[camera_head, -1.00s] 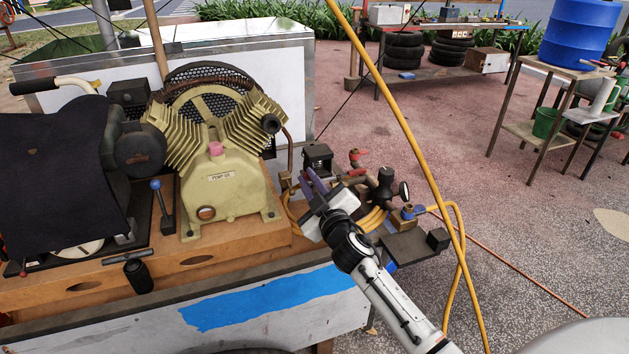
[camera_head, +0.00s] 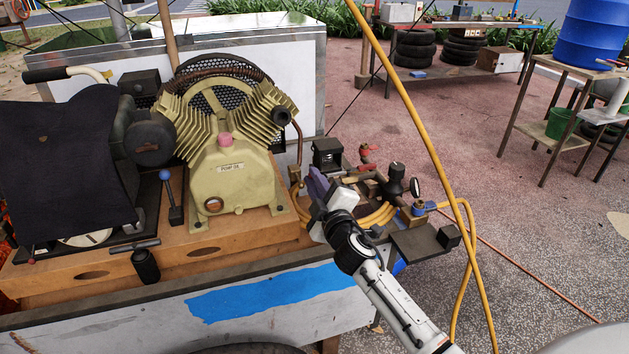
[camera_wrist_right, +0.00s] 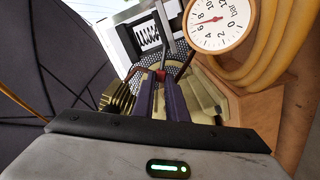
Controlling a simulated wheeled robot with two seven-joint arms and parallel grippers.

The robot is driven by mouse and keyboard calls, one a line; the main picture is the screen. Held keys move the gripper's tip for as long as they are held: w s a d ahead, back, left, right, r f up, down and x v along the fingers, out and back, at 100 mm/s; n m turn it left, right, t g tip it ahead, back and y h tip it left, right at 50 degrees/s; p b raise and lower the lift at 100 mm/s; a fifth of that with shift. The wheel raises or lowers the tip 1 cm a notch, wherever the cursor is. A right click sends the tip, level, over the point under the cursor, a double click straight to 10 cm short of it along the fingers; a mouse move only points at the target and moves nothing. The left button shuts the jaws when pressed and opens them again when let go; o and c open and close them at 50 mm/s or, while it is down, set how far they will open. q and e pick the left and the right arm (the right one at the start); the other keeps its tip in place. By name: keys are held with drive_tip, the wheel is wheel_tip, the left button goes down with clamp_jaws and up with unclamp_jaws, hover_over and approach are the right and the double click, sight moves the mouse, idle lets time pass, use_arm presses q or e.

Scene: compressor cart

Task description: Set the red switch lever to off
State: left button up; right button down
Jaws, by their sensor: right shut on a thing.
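My right gripper (camera_head: 318,185) reaches in from the lower right, its purple fingers beside the small black box (camera_head: 327,152) right of the pump. In the right wrist view its fingers (camera_wrist_right: 160,98) are close together. A small red piece, which I take for the switch lever (camera_wrist_right: 160,75), shows between their tips, so the gripper is shut on it. Most of the lever is hidden by the fingers, and its set position cannot be told. In the head view the gripper hides it. My left gripper is not in view.
The cream pump (camera_head: 230,180) stands on the wooden base, left of the gripper. A white pressure dial (camera_wrist_right: 222,22) and yellow hoses (camera_wrist_right: 282,50) crowd the right of the wrist view. A red-handled valve (camera_head: 366,152) lies right of the box.

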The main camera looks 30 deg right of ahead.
drive_tip(key=shift+f, duration=0.1)
drive_tip(key=c, duration=1.8)
unclamp_jaws()
drive_tip(key=shift+o, duration=0.2)
drive_tip(key=v, duration=1)
drive_tip(key=shift+s, duration=0.15)
drive_tip(key=s+a+f+m+g+y, duration=0.3)
drive_tip(key=s+a+f, duration=0.5)
drive_tip(key=s+f, duration=0.4)
drive_tip(key=s+a+f+m+g+y, duration=0.4)
drive_tip(key=s+a+f, duration=0.4)
drive_tip(key=s+f, duration=0.5)
drive_tip(key=shift+a+f+g, duration=0.4)
drive_tip(key=shift+f+g, duration=0.05)
drive_tip(key=shift+g, duration=0.45)
